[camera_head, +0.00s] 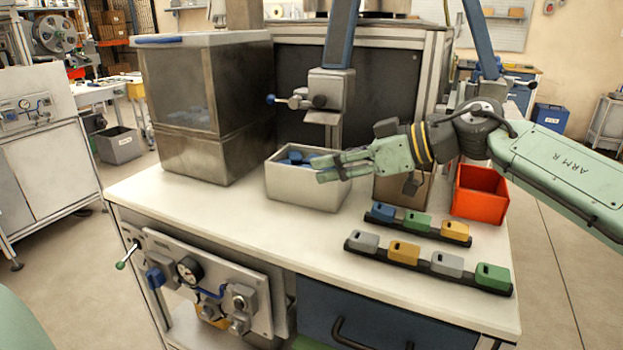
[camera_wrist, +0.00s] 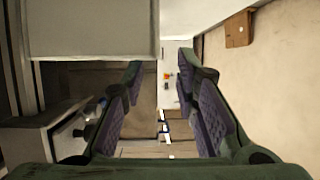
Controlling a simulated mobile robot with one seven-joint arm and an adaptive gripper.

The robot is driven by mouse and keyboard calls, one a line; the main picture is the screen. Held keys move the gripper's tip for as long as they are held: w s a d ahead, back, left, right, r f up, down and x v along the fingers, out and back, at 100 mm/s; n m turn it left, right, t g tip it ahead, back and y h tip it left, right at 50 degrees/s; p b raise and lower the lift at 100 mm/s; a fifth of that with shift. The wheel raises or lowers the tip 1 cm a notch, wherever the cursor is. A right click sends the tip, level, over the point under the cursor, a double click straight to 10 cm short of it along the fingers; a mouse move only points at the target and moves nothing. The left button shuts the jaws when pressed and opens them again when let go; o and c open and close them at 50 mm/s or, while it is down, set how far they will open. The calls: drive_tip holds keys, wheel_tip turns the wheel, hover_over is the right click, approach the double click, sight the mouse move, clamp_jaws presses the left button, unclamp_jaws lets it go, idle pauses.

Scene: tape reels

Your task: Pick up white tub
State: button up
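The white tub (camera_head: 300,192) is an open, rectangular bin on the white bench top, with blue pieces (camera_head: 297,157) inside. My gripper (camera_head: 317,169) points left, and its fingers overlap the tub's right part and upper rim in the head view. I cannot tell whether they touch it. In the wrist view my gripper (camera_wrist: 158,76) has its two fingers spread wide, with nothing held between them. The fingers hide part of the tub's rim and opening. I cannot surely pick out the tub in the wrist view.
A tall clear-topped container (camera_head: 205,105) stands left of the tub. A metal fixture (camera_head: 328,95) rises behind it. An orange bin (camera_head: 479,195) and two dark racks (camera_head: 430,262) of coloured blocks lie to the right. The bench's front left top (camera_head: 180,205) is clear.

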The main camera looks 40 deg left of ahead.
sight(300, 168)
drive_tip(key=shift+r+p+x, duration=0.1)
drive_tip(key=shift+p+x, duration=0.25)
drive_tip(key=shift+x, duration=1.35)
drive_tip(key=shift+r+p+x, duration=0.15)
drive_tip(key=shift+p+x, duration=0.15)
drive_tip(key=shift+x, duration=1.4)
drive_tip(key=shift+w+a, duration=0.15)
drive_tip(key=shift+c, duration=0.5)
clamp_jaws()
